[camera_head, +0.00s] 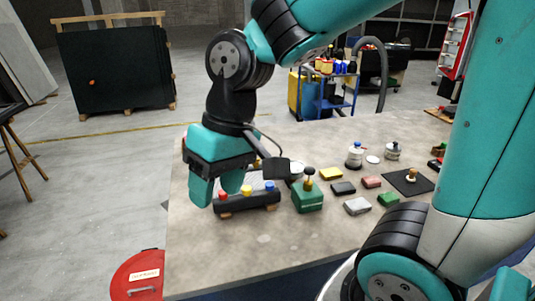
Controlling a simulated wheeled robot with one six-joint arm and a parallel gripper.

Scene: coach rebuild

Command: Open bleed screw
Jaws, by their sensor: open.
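I cannot tell which part is the bleed screw; none is clearly recognisable at this size.
The workbench (240,262) is bare at the front. Right of the green box lie several small coloured blocks (343,188), a black mat (420,187) with a brass piece, and white bottles (355,156). A red round container (135,271) stands at the bench's left.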

